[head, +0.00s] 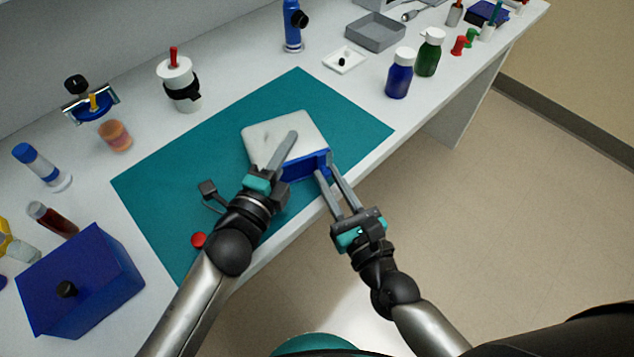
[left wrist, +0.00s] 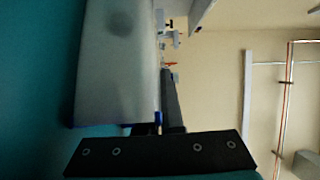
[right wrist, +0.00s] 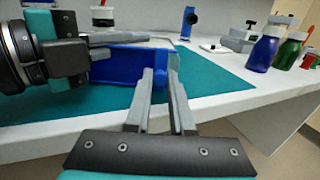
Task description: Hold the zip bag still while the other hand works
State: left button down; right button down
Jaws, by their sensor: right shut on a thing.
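The zip bag (head: 270,128), pale grey-white with a dark spot, lies on the teal mat (head: 345,117). Its blue front band (head: 306,166) faces my side. My left gripper (head: 288,143) reaches over it from the left. One finger lies along the bag's top; the other is hidden, so its opening is unclear. The bag's pale face fills much of the left wrist view (left wrist: 115,60). My right gripper (head: 327,165) is shut on a small blue tab (right wrist: 160,78) at the right end of the band.
A blue box (head: 85,275) with a black knob stands at the front left. A red ball (head: 199,240) lies on the mat beside my left arm. Blue (head: 399,78) and green (head: 429,55) bottles stand to the right. The mat's far right part is clear.

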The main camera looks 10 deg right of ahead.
pick_arm(q)
jog(key=shift+a, duration=0.1)
pick_arm(e)
jog(key=shift+w+d, duration=0.25)
jog(key=shift+d, duration=0.55)
jog(key=c, duration=0.7)
grip_release()
jog(key=shift+c, duration=0.2)
jog(key=shift+a, duration=0.1)
jog(key=shift+s, duration=0.1)
jog(key=v, duration=1.2)
pick_arm(q)
jog(key=shift+c, duration=1.8)
grip_release()
jog(key=shift+o, duration=0.4)
